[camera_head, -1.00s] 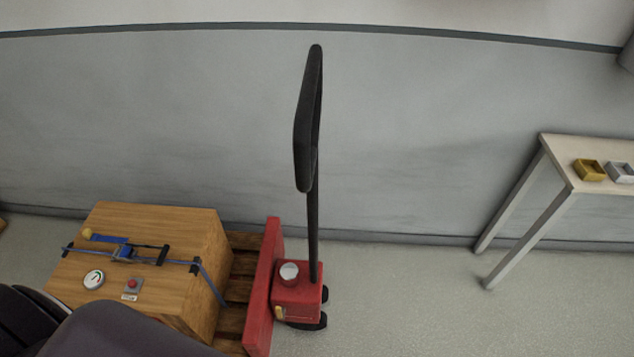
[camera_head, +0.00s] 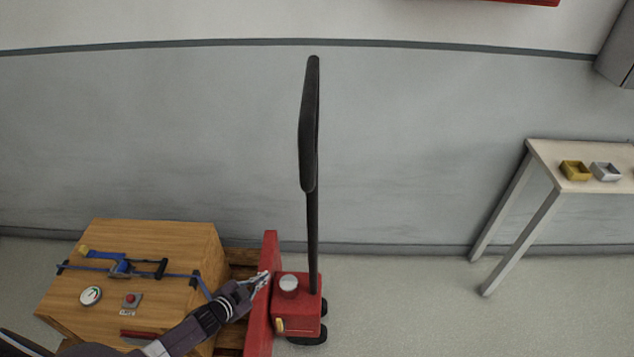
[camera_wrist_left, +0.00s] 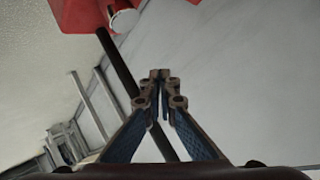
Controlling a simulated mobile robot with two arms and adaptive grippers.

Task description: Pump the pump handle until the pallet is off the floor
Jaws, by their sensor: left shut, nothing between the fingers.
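The black pump handle (camera_head: 312,200) stands nearly upright on the red pump unit (camera_head: 298,312) of the pallet truck. Its looped grip is at the top. The wooden pallet (camera_head: 242,268) lies left of the red frame under a wooden crate (camera_head: 165,240); whether it touches the floor cannot be told. My left gripper (camera_head: 264,279) is over the red frame, left of the pump unit and handle, shut and empty. In the left wrist view its fingertips (camera_wrist_left: 160,75) meet, with the black handle shaft (camera_wrist_left: 118,68) passing behind them. My right gripper is not in view.
Floor between truck and table is clear.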

